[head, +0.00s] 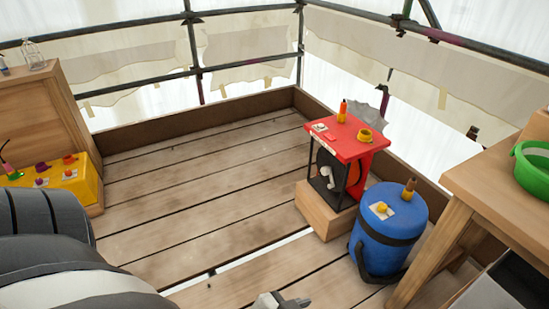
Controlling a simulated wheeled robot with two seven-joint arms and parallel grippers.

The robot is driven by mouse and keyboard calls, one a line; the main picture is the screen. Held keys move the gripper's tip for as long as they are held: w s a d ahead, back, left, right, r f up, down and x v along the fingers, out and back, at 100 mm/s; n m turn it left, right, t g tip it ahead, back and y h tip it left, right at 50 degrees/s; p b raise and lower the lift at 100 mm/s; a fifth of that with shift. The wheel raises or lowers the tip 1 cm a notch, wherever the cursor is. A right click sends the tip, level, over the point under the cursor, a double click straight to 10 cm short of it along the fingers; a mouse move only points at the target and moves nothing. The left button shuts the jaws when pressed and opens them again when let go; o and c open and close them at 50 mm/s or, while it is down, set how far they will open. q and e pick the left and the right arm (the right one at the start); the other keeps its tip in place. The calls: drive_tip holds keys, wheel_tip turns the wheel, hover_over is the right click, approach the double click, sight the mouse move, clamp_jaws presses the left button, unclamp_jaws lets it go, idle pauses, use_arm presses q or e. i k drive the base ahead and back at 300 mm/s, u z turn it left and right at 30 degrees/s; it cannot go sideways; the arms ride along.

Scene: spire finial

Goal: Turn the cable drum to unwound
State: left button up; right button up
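The cable drum (325,158) appears to be the dark-edged orange disc inside the red-topped stand (350,138). A white crank-like handle (321,182) shows at its open front. The stand rests on a wooden block (325,212) on the plank floor. How far the drum is turned cannot be read. My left arm fills the lower left. A grey gripper part (279,301), seemingly my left gripper, just enters at the bottom edge, well short of the drum. Its fingers are mostly cut off. My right gripper is not in view.
A blue barrel (385,240) with a black strap stands close to the stand's right. A wooden table (490,185) with a green basin (533,170) is at right. The plank floor (200,190) between is clear, with gaps.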

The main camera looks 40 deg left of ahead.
sight(332, 170)
drive_tip(key=u, duration=0.85)
drive_tip(key=k, duration=0.65)
drive_tip(key=u, duration=0.65)
drive_tip(key=i, duration=1.65)
drive_tip(key=z, duration=0.45)
drive_tip(key=i, duration=1)
